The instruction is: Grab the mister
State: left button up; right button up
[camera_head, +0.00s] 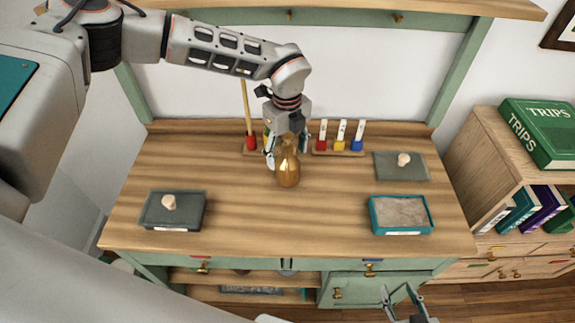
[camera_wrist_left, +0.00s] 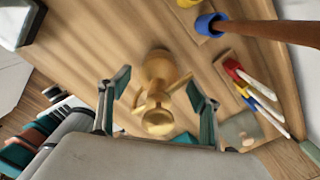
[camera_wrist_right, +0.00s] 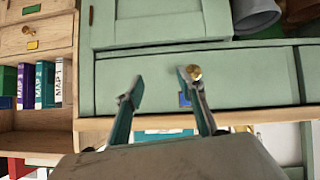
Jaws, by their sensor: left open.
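The mister (camera_head: 288,172) is a shiny brass bottle standing upright on the wooden tabletop, near its middle. My left gripper (camera_head: 286,150) comes down from above and behind it, with its fingers spread around the mister's upper part. In the left wrist view the mister (camera_wrist_left: 158,95) lies between the two open fingers (camera_wrist_left: 158,98), with a visible gap on each side. My right gripper (camera_head: 402,300) is low in front of the table's right side, away from the mister. In the right wrist view its fingers (camera_wrist_right: 165,98) are apart and empty, facing the green drawer front.
Behind the mister stand racks with colored pieces (camera_head: 340,140) and a tall stick (camera_head: 247,105). A lidded box (camera_head: 175,212) is at left, an open sand tray (camera_head: 401,230) at right, and a grey lid (camera_head: 388,172) behind it. A bookshelf (camera_head: 480,150) stands right. The front middle tabletop is clear.

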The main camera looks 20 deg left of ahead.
pick_arm(q)
jog(key=shift+f, duration=1.65)
jog(key=c, duration=1.4)
jog(key=shift+c, duration=0.2)
jog(key=shift+r, duration=0.15)
